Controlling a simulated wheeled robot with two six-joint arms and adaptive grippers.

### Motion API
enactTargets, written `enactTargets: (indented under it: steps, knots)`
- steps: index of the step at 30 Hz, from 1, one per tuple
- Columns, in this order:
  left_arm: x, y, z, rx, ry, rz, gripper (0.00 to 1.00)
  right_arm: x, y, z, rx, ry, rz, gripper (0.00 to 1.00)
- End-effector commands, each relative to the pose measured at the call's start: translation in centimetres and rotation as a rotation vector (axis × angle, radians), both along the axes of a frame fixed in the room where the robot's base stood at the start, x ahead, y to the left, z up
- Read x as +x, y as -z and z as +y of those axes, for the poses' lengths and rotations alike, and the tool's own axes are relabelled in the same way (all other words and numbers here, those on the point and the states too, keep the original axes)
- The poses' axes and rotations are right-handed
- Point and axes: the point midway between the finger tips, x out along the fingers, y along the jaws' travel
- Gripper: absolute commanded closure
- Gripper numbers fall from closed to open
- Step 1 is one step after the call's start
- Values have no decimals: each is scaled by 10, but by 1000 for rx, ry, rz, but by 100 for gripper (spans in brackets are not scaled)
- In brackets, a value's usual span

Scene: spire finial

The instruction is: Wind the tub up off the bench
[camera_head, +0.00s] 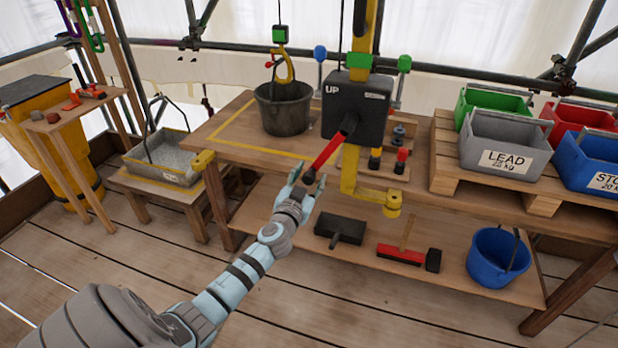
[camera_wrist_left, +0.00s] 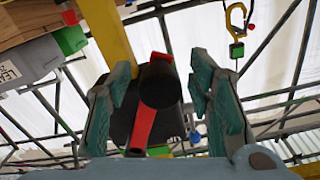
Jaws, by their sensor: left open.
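The dark grey tub (camera_head: 284,112) stands upright on the bench (camera_head: 222,122), inside a yellow outline. A yellow hook (camera_head: 290,68) hangs from a line just above it; I cannot tell whether it holds the tub's handle. The black winch box (camera_head: 368,104), marked UP, has a red crank arm (camera_head: 326,151) slanting down left to a dark knob (camera_head: 310,177). My left gripper (camera_head: 305,182) is open at this knob. In the left wrist view the knob (camera_wrist_left: 160,84) sits between the two spread fingers (camera_wrist_left: 165,100), with gaps on both sides. My right gripper is out of view.
Grey LEAD (camera_head: 505,145), green (camera_head: 492,103), red and blue bins stand on a pallet at right. A mallet (camera_head: 340,228), red-headed hammer (camera_head: 402,256) and blue bucket (camera_head: 497,258) are on the lower shelf. A yellow post (camera_head: 350,170) stands close right of my gripper.

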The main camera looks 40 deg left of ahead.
Motion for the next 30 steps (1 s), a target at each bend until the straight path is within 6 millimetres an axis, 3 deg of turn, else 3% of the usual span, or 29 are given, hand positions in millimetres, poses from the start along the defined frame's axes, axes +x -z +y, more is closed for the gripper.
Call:
enactTargets:
  steps: [2,10,22,30]
  knots:
    - [0,0,0,0,0,0,56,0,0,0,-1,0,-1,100]
    - [0,0,0,0,0,0,99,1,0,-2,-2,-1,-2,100]
    - [0,2,-3,-17,1,-6,100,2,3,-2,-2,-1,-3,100]
    - [6,13,-18,-124,1,-45,100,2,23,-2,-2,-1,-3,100]
